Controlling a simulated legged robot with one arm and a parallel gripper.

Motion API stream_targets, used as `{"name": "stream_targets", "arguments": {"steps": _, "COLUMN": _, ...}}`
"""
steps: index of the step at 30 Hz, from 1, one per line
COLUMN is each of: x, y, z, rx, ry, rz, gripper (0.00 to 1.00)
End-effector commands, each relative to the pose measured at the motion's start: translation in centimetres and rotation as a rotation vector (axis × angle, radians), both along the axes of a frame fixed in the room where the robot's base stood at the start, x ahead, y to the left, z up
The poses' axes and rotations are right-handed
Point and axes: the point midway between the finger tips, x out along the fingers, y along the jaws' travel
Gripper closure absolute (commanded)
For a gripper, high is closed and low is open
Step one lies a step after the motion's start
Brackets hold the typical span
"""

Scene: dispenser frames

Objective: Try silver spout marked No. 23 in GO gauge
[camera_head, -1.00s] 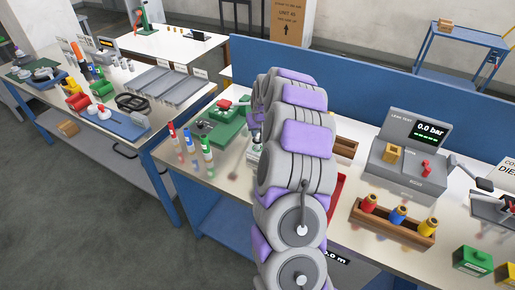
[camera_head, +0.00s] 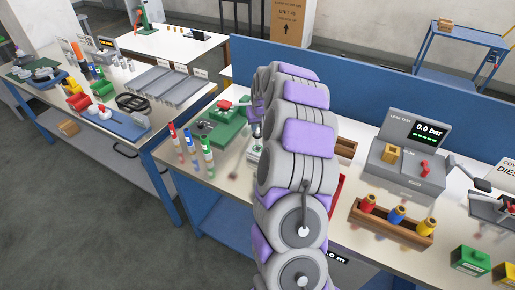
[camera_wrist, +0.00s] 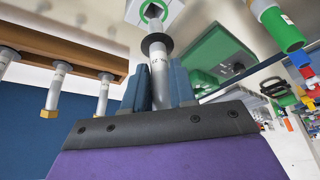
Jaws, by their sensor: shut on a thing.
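In the wrist view my gripper (camera_wrist: 156,76) is shut on a silver spout (camera_wrist: 161,92). The spout has a dark collar and a small label whose number I cannot read surely. Its far end points to a green-ringed opening (camera_wrist: 146,12) in a pale block, which looks like the GO gauge. I cannot tell whether the end is inside the ring or only in front of it. Part of a pale block (camera_head: 253,152) shows beside the arm.
A wooden rack (camera_wrist: 70,42) with several silver spouts is at left in the wrist view. A green case (camera_head: 222,128) and tubes with red, blue and green caps (camera_head: 189,150) stand left of my arm. A leak tester (camera_head: 412,170) and wooden bottle holder (camera_head: 385,226) are at right.

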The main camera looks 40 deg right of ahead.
Motion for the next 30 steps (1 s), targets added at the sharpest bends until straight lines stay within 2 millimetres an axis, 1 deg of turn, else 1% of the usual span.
{"name": "stream_targets", "arguments": {"steps": 1, "x": 0.0, "y": 0.0, "z": 0.6, "rx": -0.001, "ry": -0.002, "rz": 0.0, "gripper": 1.0}}
{"name": "stream_targets", "arguments": {"steps": 3, "x": 0.1, "y": 0.0, "z": 1.1, "rx": -0.001, "ry": -0.002, "rz": 0.0, "gripper": 1.0}}
{"name": "stream_targets", "arguments": {"steps": 16, "x": 0.0, "y": 0.0, "z": 4.0, "rx": 0.002, "ry": 0.001, "rz": 0.0, "gripper": 1.0}}
{"name": "stream_targets", "arguments": {"steps": 19, "x": 0.0, "y": 0.1, "z": 4.2, "rx": 0.002, "ry": 0.002, "rz": 0.0, "gripper": 1.0}}
{"name": "stream_targets", "arguments": {"steps": 26, "x": 0.0, "y": 0.0, "z": 4.2, "rx": 0.002, "ry": 0.001, "rz": 0.0, "gripper": 1.0}}
{"name": "stream_targets", "arguments": {"steps": 29, "x": 0.2, "y": 0.6, "z": 4.2, "rx": 0.002, "ry": 0.001, "rz": 0.008, "gripper": 1.0}}
{"name": "stream_targets", "arguments": {"steps": 30, "x": 0.4, "y": 1.3, "z": 4.2, "rx": 0.003, "ry": 0.001, "rz": 0.016, "gripper": 1.0}}
